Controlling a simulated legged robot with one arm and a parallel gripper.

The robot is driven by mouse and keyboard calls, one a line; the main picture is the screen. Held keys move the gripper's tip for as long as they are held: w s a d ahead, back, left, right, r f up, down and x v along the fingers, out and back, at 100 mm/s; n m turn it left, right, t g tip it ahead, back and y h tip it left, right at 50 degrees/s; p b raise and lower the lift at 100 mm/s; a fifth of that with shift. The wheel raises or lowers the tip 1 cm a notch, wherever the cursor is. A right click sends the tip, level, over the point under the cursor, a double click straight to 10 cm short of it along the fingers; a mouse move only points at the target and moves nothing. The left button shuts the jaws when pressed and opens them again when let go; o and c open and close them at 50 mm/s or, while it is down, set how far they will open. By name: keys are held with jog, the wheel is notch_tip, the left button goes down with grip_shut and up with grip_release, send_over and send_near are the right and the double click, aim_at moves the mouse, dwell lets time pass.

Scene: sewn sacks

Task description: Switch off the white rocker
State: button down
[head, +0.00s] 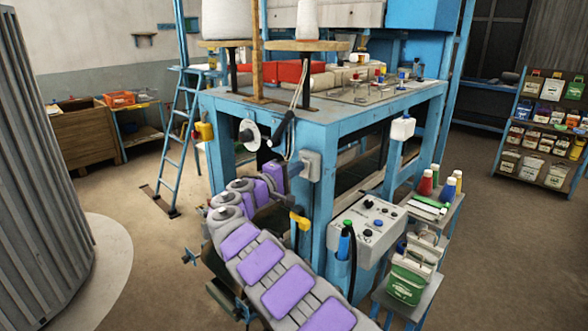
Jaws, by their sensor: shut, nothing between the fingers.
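No rocker can be made out for certain. A pale grey box (311,165) is mounted on the near corner post of the blue machine frame, and its face is turned too far away to read. A sloping grey control panel (368,217) with several small knobs and buttons sits lower right; its details are too small to tell a white rocker. My gripper (296,169), at the end of my purple-and-grey arm, is shut and empty. It is just left of the pale box; whether it touches the box cannot be told.
The blue machine frame (330,128) fills the middle. A white box (402,129) hangs on its right post. A shelf with bottles (425,183) and a green-and-white sack (408,284) stand at right. A ladder (178,140) stands left. Open floor (500,240) lies right.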

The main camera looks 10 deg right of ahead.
jog(key=shift+f, duration=0.1)
jog(key=r+p+v, duration=0.1)
jog(key=r+v, duration=0.1)
jog(key=v, duration=1.1)
jog(key=shift+s+a+r, duration=0.25)
jog(key=shift+a, duration=0.25)
